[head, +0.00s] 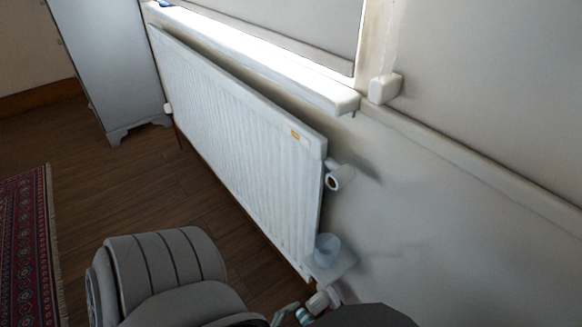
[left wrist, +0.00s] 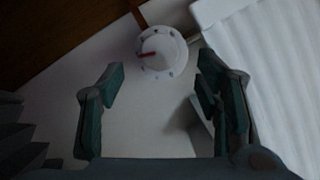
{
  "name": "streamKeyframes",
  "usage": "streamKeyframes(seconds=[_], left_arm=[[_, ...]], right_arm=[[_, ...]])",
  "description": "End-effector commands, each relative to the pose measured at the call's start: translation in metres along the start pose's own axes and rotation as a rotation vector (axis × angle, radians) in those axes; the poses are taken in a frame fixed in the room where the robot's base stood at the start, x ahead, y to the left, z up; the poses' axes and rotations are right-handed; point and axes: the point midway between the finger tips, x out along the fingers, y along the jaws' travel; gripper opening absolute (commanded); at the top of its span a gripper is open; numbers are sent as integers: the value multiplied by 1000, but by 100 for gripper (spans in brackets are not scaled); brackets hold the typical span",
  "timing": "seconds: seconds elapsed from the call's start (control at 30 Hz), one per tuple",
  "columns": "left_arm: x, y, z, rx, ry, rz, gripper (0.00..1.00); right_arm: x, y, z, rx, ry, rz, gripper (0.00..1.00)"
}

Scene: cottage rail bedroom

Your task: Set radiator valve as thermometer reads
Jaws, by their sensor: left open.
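A round white valve knob (left wrist: 162,52) with a red pointer and small dark marks around its face shows in the left wrist view. Its pointer lies toward the left of that picture. My left gripper (left wrist: 161,73) is open, its teal-padded fingers spread to either side below the knob and apart from it. In the head view a white valve (head: 322,300) is low at the radiator's near end, beside teal parts of my left gripper (head: 303,314). The white radiator (head: 235,130) runs along the wall. I cannot make out a thermometer. My right gripper is not in view.
A small shelf (head: 343,262) with a translucent cup (head: 327,248) sits just above the low valve. A pipe fitting (head: 340,178) sticks out higher up. A window sill (head: 270,60) overhangs the radiator. A white cabinet (head: 110,60) stands beyond; the wooden floor (head: 130,190) is open.

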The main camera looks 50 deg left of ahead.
Motion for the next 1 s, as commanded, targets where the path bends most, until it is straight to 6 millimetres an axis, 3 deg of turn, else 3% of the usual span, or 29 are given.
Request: streamKeyframes(seconds=[0.1, 0.2, 0.5, 0.6, 0.77, 0.93, 1.0], left_arm=[[-27, 0, 0, 1, -1, 0, 58], [-39, 0, 0, 1, 1, 0, 58], [-43, 0, -1, 1, 1, 0, 58], [-43, -13, -12, 18, 7, 3, 58], [-57, -25, -7, 0, 1, 66, 58], [-77, -22, 10, -237, -6, 149, 58], [-76, -20, 8, -330, 4, 157, 58]], right_arm=[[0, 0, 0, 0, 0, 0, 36], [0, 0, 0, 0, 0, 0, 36], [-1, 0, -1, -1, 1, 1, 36], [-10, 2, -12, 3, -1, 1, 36], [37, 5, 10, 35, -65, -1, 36], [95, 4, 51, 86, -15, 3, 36], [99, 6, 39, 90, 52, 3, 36]])
